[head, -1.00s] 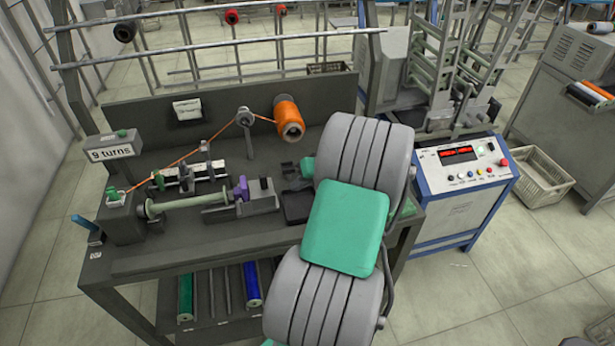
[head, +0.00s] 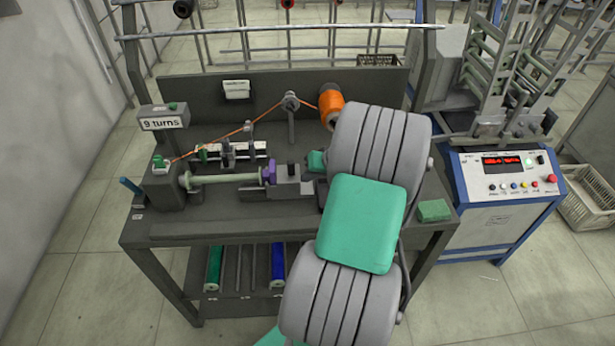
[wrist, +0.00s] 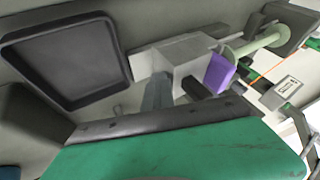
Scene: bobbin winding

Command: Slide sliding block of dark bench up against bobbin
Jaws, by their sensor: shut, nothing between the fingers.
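The dark bench (head: 160,230) carries a winder with a pale green bobbin (head: 225,178) lying level. The grey sliding block (head: 290,187) with a purple nose (head: 269,172) stands at the bobbin's right end. The nose is very close to the bobbin's flange; I cannot tell if they touch. My gripper (head: 309,167) is shut and empty at the block's right end, partly hidden by my arm. In the wrist view, the shut fingers (wrist: 158,92) are close beside the block (wrist: 185,52), with the purple nose (wrist: 220,73) and bobbin (wrist: 262,45) beyond; contact is unclear.
A dark tray (wrist: 62,20) lies on the bench near the gripper. An orange wire spool (head: 331,108) stands behind, its wire running to the left. A "9 turns" sign (head: 163,123) is at left. A blue-framed control box (head: 505,175) stands right of the bench.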

